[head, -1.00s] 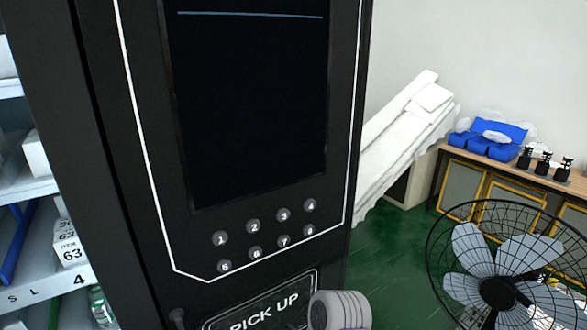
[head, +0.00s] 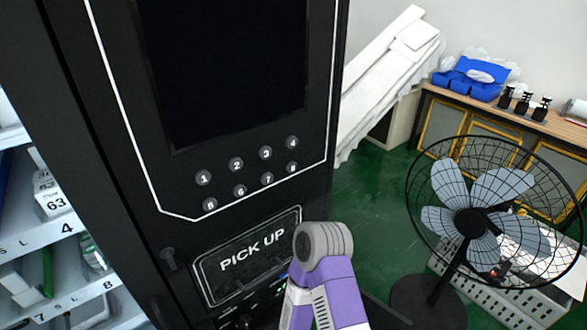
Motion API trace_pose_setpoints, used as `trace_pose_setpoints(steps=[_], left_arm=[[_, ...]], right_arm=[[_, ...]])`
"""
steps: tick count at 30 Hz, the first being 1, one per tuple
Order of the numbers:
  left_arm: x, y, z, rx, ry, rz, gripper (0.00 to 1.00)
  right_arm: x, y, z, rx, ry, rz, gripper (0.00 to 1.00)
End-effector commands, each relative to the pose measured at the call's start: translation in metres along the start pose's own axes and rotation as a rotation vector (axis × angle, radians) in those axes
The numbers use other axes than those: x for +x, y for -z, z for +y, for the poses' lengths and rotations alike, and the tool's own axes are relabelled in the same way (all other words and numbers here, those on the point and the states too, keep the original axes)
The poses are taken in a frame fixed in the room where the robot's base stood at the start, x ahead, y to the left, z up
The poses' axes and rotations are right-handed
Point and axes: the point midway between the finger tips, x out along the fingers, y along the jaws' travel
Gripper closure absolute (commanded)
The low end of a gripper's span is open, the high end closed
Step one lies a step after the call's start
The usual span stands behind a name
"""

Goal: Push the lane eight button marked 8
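The lane eight button (head: 291,168) is a small round grey button at the right end of the lower row on the black vending machine panel (head: 235,205). Its marking is blurred at this size. Buttons 1 to 4 form the row above it. A grey and purple arm link of mine (head: 325,270) rises from the bottom, in front of the machine's lower right side and below the buttons. Neither gripper's fingers show in the head view. Nothing touches the button.
A dark screen (head: 225,70) is above the buttons and a PICK UP flap (head: 247,255) below them. Stocked shelves (head: 50,235) are at the left. A black floor fan (head: 470,220) stands at the right, with green floor (head: 375,210) between it and the machine.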

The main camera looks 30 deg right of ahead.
Motion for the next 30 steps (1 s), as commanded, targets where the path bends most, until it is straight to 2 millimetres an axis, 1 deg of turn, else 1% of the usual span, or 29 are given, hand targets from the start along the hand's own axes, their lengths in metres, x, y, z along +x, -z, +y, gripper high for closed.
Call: trace_pose_setpoints(steps=[1, 9, 10, 30], left_arm=[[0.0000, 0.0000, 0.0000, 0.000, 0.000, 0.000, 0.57], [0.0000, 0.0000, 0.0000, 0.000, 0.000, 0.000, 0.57], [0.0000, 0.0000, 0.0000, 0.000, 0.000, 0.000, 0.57], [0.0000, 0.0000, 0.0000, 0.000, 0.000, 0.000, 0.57]], right_arm=[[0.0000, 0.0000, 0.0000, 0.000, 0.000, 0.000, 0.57], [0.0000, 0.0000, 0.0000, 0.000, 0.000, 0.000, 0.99], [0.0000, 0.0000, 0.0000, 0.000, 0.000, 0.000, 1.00], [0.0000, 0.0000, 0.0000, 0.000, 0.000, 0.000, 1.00]])
